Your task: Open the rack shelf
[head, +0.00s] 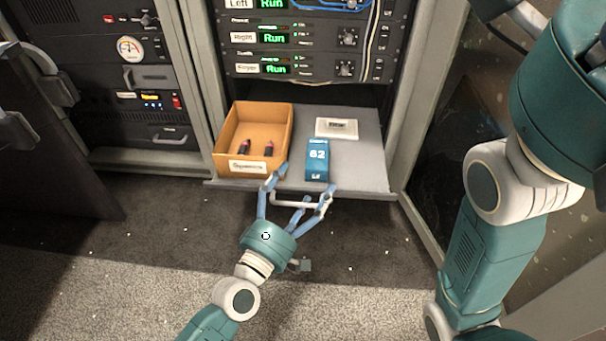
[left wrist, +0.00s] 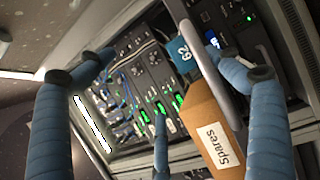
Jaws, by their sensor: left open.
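The grey rack shelf (head: 365,160) sits low in the rack in the head view, its front edge sticking out a little past the frame. A pale bar handle (head: 300,203) runs along its front. It also crosses the left wrist view as a grey bar (left wrist: 212,75). My left gripper (head: 299,188) is open, its fingers spread at the handle; whether they touch it I cannot tell. Its blue fingers also frame the left wrist view (left wrist: 160,62). My right arm shows at the right of the head view, but its gripper is out of frame.
The shelf carries an open cardboard box (head: 226,135) labelled Spares with dark items inside, a blue box (head: 316,160) marked 62 and a small white labelled case (head: 337,128). Rack units (head: 300,40) sit above. An open rack door (head: 50,150) stands left. The carpet in front is clear.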

